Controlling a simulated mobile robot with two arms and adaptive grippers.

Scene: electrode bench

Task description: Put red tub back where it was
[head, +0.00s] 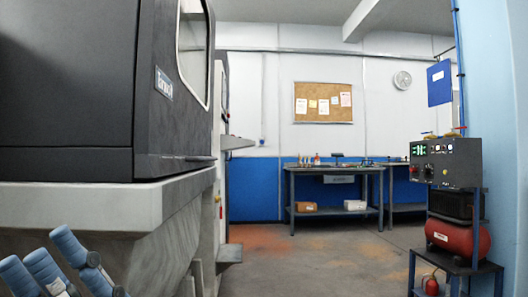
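I cannot make out a red tub in this view. A workbench (333,170) stands against the far wall with several small items on its top, too small to tell apart. Pale blue and grey parts of my own arms show at the lower left, cut off by the picture edge. No fingertips can be made out clearly among them, so I cannot tell what my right gripper holds. My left gripper cannot be picked out.
A large grey machine (70,90) fills the left side. At right, a stand carries a control box (446,163) and a red tank (458,238); a red extinguisher (431,285) is low beside it. The floor (325,262) between is clear.

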